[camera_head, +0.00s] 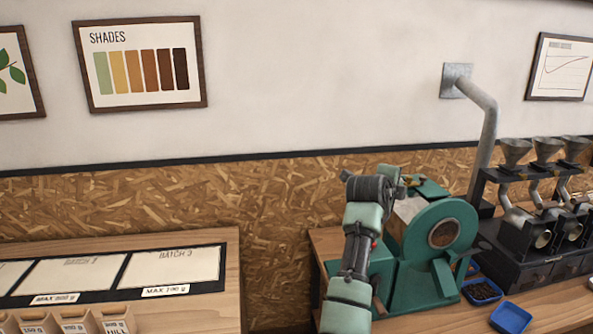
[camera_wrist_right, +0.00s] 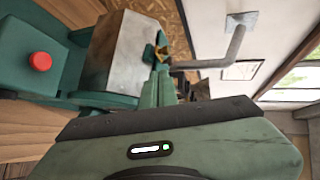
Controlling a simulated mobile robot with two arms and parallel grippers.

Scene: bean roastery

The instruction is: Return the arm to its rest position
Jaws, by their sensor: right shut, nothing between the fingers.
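My right arm, pale green and dark grey, reaches up in front of the green roaster (camera_head: 445,215) in the head view. Its right gripper (camera_head: 402,186) is at the arm's top end, close to the roaster's upper part and small in the picture. In the right wrist view the gripper body fills the bottom and the right gripper's fingers (camera_wrist_right: 158,72) are shut with nothing between them. A brass-coloured part (camera_wrist_right: 161,51) of the roaster shows just beyond the fingertips; I cannot tell whether they touch it. My left gripper is not in view.
A red button (camera_wrist_right: 40,61) is on the roaster's green body. Blue trays (camera_head: 510,317) and a dark grinder row (camera_head: 540,240) stand to the right. A grey pipe (camera_head: 488,130) rises to the wall. A wooden counter (camera_head: 190,313) with batch mats is at left.

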